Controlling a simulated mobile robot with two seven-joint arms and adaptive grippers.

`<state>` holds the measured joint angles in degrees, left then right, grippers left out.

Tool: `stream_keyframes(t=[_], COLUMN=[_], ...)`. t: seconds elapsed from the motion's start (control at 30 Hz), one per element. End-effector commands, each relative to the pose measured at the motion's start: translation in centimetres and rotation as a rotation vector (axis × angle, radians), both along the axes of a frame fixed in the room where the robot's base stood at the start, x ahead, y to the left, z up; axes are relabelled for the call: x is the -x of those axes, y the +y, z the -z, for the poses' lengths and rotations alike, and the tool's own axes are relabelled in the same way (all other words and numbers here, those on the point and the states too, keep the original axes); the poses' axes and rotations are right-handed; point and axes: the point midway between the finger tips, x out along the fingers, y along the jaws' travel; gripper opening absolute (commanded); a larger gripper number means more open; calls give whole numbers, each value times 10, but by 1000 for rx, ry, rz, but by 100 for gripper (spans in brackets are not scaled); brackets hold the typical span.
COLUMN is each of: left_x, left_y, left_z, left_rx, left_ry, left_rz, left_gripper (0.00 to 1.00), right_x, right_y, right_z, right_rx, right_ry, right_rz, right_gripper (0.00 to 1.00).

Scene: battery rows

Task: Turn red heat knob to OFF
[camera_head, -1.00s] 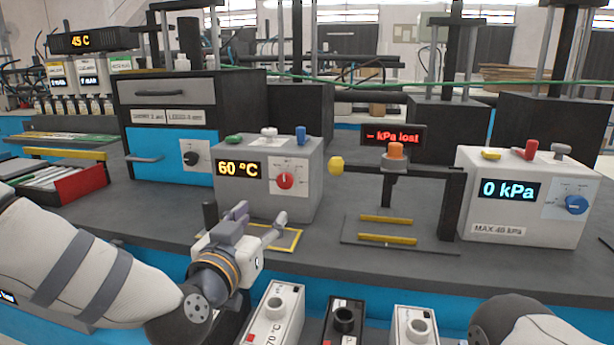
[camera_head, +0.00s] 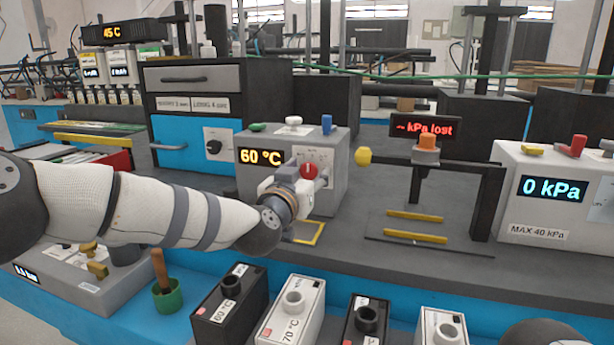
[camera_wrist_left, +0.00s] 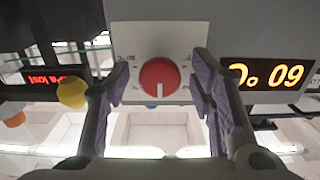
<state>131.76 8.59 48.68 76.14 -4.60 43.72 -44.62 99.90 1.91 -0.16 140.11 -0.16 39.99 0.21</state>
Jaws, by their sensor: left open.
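The red heat knob (camera_head: 309,170) sits on a white dial plate on the front of the grey heater box (camera_head: 258,191), whose display (camera_head: 260,157) reads 60 °C. In the left wrist view the knob (camera_wrist_left: 160,77) is round with a white pointer line, and the picture is upside down. My left gripper (camera_head: 302,180) is at the front of the box, close to the knob. In the wrist view its two purple-padded fingers (camera_wrist_left: 160,85) stand apart on either side of the knob, with gaps showing on both sides. My right gripper is not in view.
A yellow knob (camera_head: 363,156) sticks out right of the heater box. Several labelled blocks, one marked 70 °C (camera_head: 291,312), stand in front below. A box reading 0 kPa (camera_head: 530,210) stands right. The bench between holds a plate with yellow bars (camera_head: 415,236).

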Motion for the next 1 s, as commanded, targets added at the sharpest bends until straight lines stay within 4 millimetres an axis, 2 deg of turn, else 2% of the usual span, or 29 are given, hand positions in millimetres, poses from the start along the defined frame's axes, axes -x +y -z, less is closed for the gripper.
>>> stream_keyframes(t=[0.1,0.3,0.67,1.0], left_x=[0,0,1,1], left_y=[0,0,0,0], left_z=[0,0,0,0], left_rx=[0,0,40,271], left_ry=[0,0,13,88], left_rz=[0,0,0,-1], left_gripper=[48,3,2,2], right_x=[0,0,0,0], right_y=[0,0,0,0], right_z=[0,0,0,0], right_rx=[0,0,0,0], right_ry=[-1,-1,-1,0], right_rz=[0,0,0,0], right_gripper=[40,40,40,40])
